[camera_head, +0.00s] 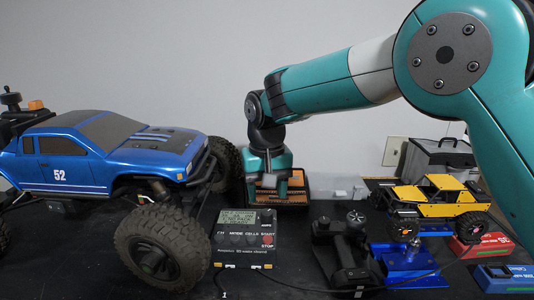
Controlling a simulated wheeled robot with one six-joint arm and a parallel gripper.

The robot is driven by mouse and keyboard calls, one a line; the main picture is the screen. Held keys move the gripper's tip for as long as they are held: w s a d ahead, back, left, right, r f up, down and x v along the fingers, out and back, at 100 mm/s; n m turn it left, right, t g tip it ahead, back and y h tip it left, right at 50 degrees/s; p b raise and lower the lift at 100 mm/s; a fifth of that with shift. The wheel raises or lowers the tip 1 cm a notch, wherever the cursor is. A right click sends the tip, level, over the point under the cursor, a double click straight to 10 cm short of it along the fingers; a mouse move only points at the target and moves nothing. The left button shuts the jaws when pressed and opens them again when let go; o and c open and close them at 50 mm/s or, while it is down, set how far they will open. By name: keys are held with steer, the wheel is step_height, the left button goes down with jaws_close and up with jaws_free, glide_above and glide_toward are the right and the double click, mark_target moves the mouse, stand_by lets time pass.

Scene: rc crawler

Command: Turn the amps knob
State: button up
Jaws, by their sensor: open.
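The black charger (247,253) sits on the dark bench at the lower middle, with a lit grey-green display and a row of small labelled controls, including red start and stop markings. A small dark control at the display's right looks like the amps knob (266,214), but it is too small to read its setting. My gripper (270,187) points down just behind and above the charger's right rear part. It is open, with nothing seen between its fingers, and it looks apart from the knob. The exact gap is hard to judge.
A blue truck (105,155) with large tyres stands close at the charger's left. An orange-edged tray (308,190) lies behind my gripper.

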mark_target(268, 212)
step_height(268, 212, up, 12)
steer(key=b, duration=0.1)
steer(key=shift+d+r, duration=0.1)
